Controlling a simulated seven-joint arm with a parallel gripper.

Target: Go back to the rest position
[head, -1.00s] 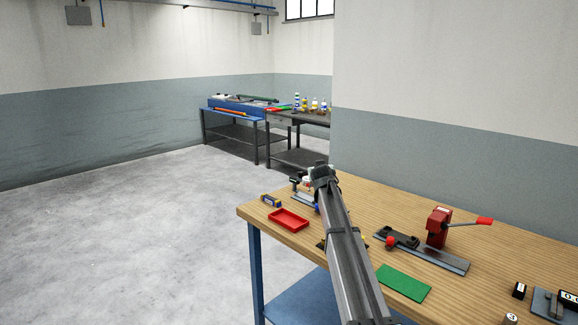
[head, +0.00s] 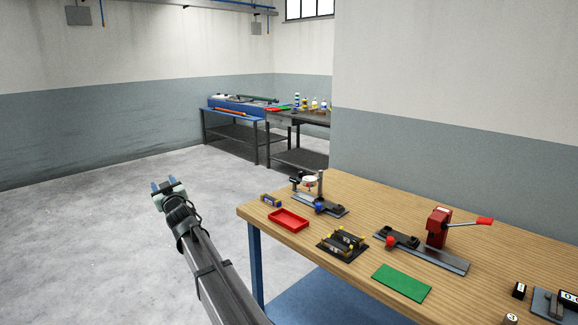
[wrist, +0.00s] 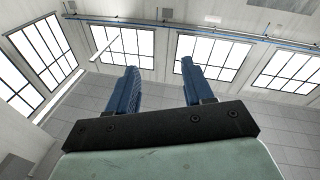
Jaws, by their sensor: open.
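My gripper (head: 164,186) is held up over the open floor, left of the wooden workbench (head: 480,238) in the head view. Its two blue fingers point up and stand apart. In the wrist view the gripper (wrist: 159,92) is also open, with nothing between its fingers. Behind the fingers there are windows and the ceiling. My gripper touches nothing.
On the workbench are a red tray (head: 289,219), a black fixture with yellow knobs (head: 342,245), a green mat (head: 401,282), a red lever press (head: 438,227) and a dial gauge stand (head: 319,190). Two tables stand at the back. The floor (head: 90,240) at left is clear.

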